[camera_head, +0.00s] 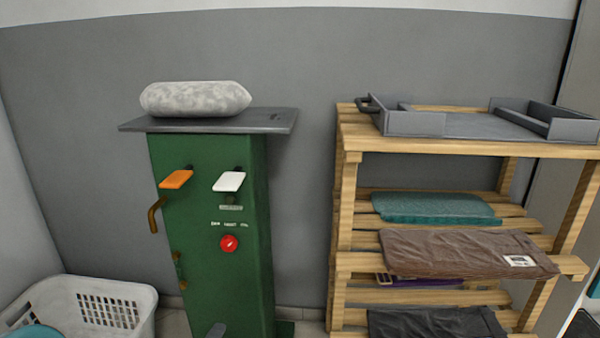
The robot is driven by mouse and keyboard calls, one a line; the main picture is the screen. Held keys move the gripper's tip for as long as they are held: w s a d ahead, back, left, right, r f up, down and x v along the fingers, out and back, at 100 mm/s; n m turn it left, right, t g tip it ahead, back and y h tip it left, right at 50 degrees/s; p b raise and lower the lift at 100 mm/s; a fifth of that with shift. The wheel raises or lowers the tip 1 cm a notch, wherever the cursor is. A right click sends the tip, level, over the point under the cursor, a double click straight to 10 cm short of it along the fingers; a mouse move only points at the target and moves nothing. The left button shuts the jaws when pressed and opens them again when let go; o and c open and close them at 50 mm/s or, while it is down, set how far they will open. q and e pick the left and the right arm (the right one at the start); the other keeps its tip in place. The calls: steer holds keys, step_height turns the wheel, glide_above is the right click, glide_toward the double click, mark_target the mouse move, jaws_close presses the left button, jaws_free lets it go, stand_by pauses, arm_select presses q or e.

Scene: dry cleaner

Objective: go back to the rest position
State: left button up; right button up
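Neither of my grippers shows in the head view, and no part of my arms can be made out for sure. A green machine cabinet (205,220) stands left of the middle, with a flat grey top plate (275,120). A light grey, mottled padded roll (196,99) lies on that plate. The cabinet's front has an orange lever (176,179), a white lever (229,181) and a red round button (229,243).
A wooden shelf rack (347,200) stands at the right. It bears a grey tray (470,126), a teal folded cloth (433,207), a brown garment (460,253) and dark cloth (435,323). A white basket (130,304) sits at lower left. A gap separates cabinet and rack.

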arm_select(q)
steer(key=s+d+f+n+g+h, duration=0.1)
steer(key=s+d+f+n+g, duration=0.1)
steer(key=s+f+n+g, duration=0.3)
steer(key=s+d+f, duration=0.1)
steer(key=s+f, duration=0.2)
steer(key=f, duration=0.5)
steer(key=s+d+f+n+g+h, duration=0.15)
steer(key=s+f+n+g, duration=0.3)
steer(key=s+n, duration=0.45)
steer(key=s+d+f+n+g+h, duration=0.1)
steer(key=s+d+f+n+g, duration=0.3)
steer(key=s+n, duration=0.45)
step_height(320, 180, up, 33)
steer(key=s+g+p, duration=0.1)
steer(key=p, duration=3.1)
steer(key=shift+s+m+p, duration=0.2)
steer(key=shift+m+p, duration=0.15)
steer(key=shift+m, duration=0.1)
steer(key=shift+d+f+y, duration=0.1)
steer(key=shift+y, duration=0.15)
